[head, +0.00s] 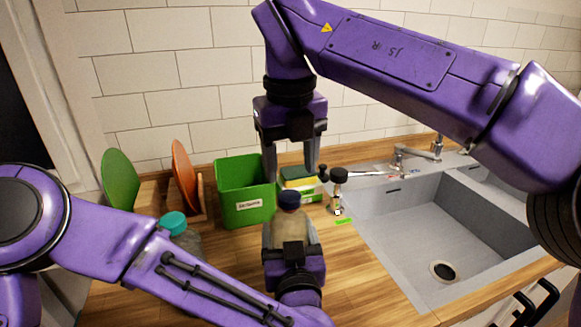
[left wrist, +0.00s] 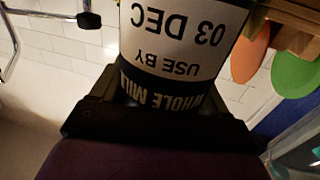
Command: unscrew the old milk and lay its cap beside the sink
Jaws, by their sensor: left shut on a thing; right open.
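The milk bottle (head: 290,230) stands on or just above the wooden counter, with its dark blue cap (head: 289,199) on top. My left gripper (head: 291,245) is shut around its body. In the left wrist view the bottle's label (left wrist: 180,40) reads upside down "WHOLE MILK, USE BY 03 DEC". My right gripper (head: 290,172) is open and points down above the cap, its fingertips slightly higher than it and apart from it. The grey sink (head: 400,240) lies to the right.
A green labelled bin (head: 243,205) and a sponge (head: 298,177) stand behind the bottle. A small black-topped tool (head: 338,190) stands by the sink's left edge near a green mark (head: 344,221). A teal-lidded container (head: 173,222) and racked boards (head: 183,175) are at left.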

